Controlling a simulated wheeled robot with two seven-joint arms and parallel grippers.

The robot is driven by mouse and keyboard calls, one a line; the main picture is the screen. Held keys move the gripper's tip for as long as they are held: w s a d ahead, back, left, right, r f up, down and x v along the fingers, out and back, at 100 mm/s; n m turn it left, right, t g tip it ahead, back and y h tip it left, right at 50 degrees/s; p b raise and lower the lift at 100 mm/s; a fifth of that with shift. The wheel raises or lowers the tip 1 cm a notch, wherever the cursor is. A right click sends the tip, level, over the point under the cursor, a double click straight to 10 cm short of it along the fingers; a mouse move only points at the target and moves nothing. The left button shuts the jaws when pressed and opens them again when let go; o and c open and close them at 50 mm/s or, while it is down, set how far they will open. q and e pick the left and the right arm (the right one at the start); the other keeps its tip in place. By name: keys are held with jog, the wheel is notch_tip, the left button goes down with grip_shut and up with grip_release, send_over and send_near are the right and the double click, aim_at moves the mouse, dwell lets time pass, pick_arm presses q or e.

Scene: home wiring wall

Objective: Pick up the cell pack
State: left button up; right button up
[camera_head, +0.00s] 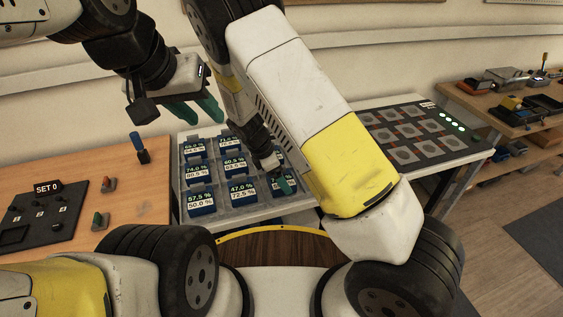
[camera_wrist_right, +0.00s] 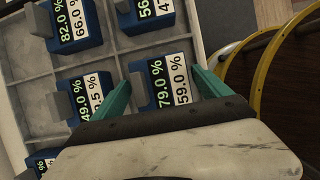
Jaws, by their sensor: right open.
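Several blue cell packs with percentage labels sit in the compartments of a grey divided tray (camera_head: 236,211). In the right wrist view, one cell pack (camera_wrist_right: 168,86), labelled 79.0 % and 59.0 %, lies between the teal fingers of my right gripper (camera_wrist_right: 160,92). The fingers are apart, one on each side of it; I cannot tell whether they touch it. In the head view my right gripper (camera_head: 277,175) is low over the tray's right column and partly covers a pack. My left gripper (camera_head: 193,113) is open and empty above the tray's back left.
A wooden table with a black SET 0 panel (camera_head: 42,215) and small coloured-handled tools (camera_head: 101,219) is at left. A dark board with grey square pads (camera_head: 405,135) and green lights is right of the tray. Shelves with devices (camera_head: 520,100) stand at far right.

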jog(key=shift+x, duration=0.8)
jog(key=shift+a, duration=0.1)
jog(key=c, duration=1.4)
jog(key=shift+o, duration=0.2)
jog(key=shift+r, duration=0.15)
